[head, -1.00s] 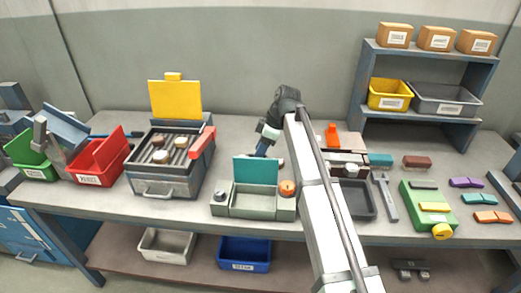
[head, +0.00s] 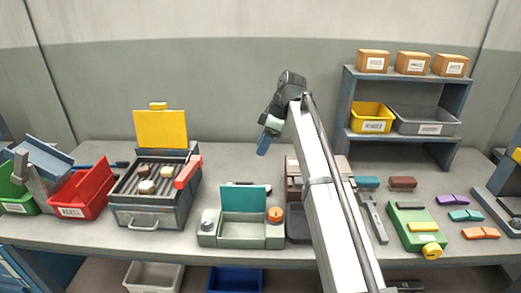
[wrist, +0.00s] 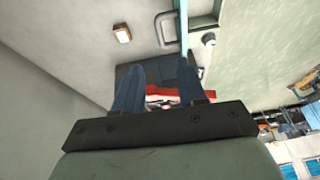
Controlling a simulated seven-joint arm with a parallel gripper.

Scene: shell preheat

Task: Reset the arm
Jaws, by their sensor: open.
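My gripper (head: 264,147) hangs at the end of my raised arm, above the back of the workbench (head: 300,262), behind the teal-lidded box (head: 243,228). In the wrist view my gripper (wrist: 158,85) shows two blue fingers spread apart with nothing held between them. A red and dark shape lies beyond the fingers in the wrist view; I cannot tell what it is. My arm covers part of the bench's middle right in the head view.
Red (head: 84,188) and green bins stand left. A shelf (head: 350,105) with boxes and trays stands back right. A green device (head: 417,230) and coloured clips (head: 466,215) lie at right.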

